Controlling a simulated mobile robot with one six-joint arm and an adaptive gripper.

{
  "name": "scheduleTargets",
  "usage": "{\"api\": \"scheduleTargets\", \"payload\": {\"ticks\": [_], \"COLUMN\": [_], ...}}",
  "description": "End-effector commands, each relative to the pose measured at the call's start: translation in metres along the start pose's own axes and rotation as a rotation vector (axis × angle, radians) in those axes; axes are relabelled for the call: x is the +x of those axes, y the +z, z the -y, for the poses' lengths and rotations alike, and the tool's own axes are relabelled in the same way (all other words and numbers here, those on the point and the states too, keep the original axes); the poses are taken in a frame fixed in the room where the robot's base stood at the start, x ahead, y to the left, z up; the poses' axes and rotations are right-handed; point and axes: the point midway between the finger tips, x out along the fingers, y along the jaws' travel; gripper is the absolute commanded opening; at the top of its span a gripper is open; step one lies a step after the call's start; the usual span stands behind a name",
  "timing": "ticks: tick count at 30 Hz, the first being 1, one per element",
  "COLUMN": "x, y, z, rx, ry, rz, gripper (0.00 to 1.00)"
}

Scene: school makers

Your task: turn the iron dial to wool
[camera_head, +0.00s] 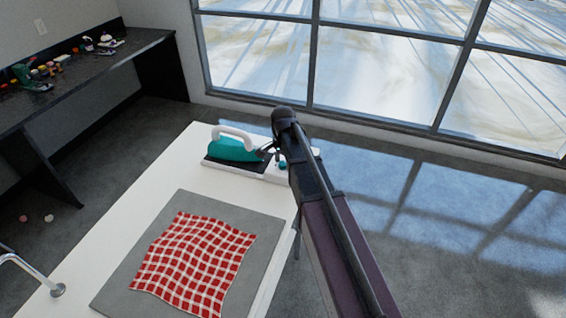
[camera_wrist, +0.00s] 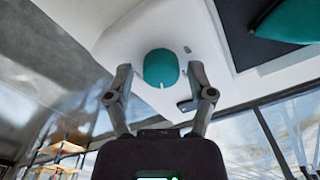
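The iron (camera_head: 232,150), teal with a white handle, stands on a dark plate at the table's far end. Its teal body also shows at the top right of the wrist view (camera_wrist: 292,20). The round teal dial (camera_wrist: 160,67) sits on a white housing (camera_wrist: 118,40), with a small pale mark at its lower edge. In the head view the dial (camera_head: 283,164) shows small beside my gripper (camera_head: 268,152). In the wrist view my gripper (camera_wrist: 160,72) is open, with one finger on each side of the dial and visible gaps. No wool label is readable.
A red-checked cloth (camera_head: 195,262) lies on a grey mat (camera_head: 130,270) on the white table (camera_head: 150,180). A metal tap-like bar (camera_head: 30,272) is at the lower left. A dark bench (camera_head: 85,75) with small items stands at the left wall, large windows behind.

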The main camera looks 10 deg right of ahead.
Motion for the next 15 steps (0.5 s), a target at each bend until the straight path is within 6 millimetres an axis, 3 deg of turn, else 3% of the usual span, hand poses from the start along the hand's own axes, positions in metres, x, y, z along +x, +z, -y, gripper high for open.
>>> {"api": "scheduleTargets", "payload": {"ticks": [15], "x": [-0.0003], "y": [-0.0005], "z": [0.0010], "rx": [-0.011], "ry": [-0.002], "rz": [-0.001], "gripper": [0.82]}}
